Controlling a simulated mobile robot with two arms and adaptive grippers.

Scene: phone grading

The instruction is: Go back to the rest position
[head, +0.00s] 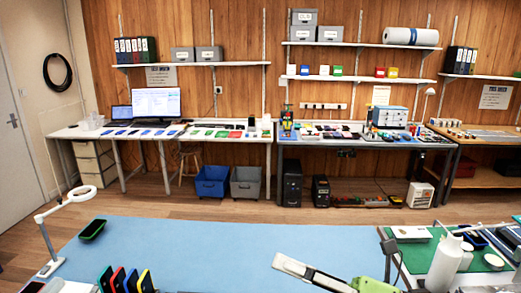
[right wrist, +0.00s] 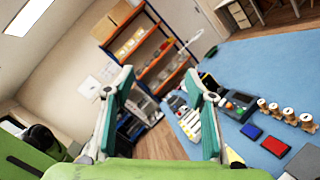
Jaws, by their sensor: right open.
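My right gripper (head: 292,268) shows at the lower edge of the head view, a pale finger and a green arm part over the blue table top (head: 190,250). In the right wrist view its two teal-padded fingers (right wrist: 158,88) stand apart with nothing between them. The wrist camera looks tilted across the room. My left gripper is not in either view.
A ring lamp (head: 48,225), a dark green tray (head: 92,229) and coloured upright holders (head: 125,281) stand at the table's left. A green mat (head: 408,258) with a white bottle (head: 443,265) is at the right. The table's middle is clear.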

